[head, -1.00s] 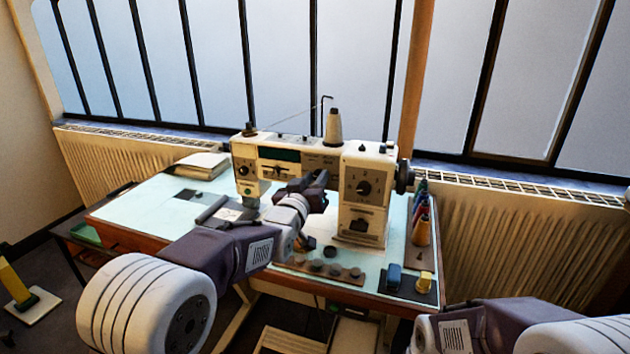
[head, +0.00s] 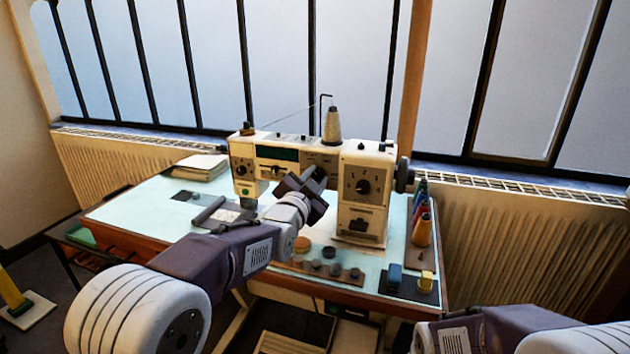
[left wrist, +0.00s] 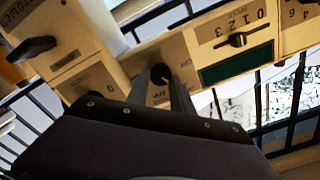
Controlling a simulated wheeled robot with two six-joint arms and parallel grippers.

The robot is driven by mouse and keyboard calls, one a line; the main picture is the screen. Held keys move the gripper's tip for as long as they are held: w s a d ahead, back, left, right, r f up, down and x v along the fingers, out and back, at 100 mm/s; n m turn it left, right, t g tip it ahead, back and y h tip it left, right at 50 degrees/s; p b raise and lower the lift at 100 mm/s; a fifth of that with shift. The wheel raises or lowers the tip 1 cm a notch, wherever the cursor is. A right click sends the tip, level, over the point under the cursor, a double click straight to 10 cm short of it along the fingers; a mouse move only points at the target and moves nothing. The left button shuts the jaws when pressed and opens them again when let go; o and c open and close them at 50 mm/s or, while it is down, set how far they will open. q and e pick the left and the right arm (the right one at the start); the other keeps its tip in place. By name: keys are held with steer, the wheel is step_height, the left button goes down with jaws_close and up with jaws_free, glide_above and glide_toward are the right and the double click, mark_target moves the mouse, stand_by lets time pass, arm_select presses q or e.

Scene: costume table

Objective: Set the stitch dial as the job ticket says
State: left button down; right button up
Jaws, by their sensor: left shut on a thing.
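The cream sewing machine (head: 300,150) stands at the back of the table. A large dark dial (head: 363,187) with numbers around it is on its right column; it shows at upper left in the left wrist view (left wrist: 32,48). My left gripper (head: 318,178) is at the machine's front, left of that dial. In the left wrist view its fingers (left wrist: 164,88) are shut on a small dark knob (left wrist: 160,75), with zigzag marks just below. My gripper hides this knob in the head view.
A slider with digits (left wrist: 236,40) and a dark green display (left wrist: 236,66) are beside the knob. Thread cones (head: 422,228) stand at right. Round dark pieces (head: 335,270) and blue and yellow blocks (head: 395,277) lie at the front. The left tabletop is mostly clear.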

arm_select(q)
steer(key=m, duration=0.5)
steer(key=shift+d+f+m, duration=0.1)
steer(key=shift+f+m, duration=0.05)
steer(key=shift+m, duration=0.15)
steer(key=m, duration=0.5)
steer(key=shift+f+m+b, duration=0.1)
steer(key=shift+m+b, duration=0.25)
steer(key=shift+m, duration=0.35)
steer(key=c, duration=1.1)
jaws_free()
steer(key=shift+s, duration=0.15)
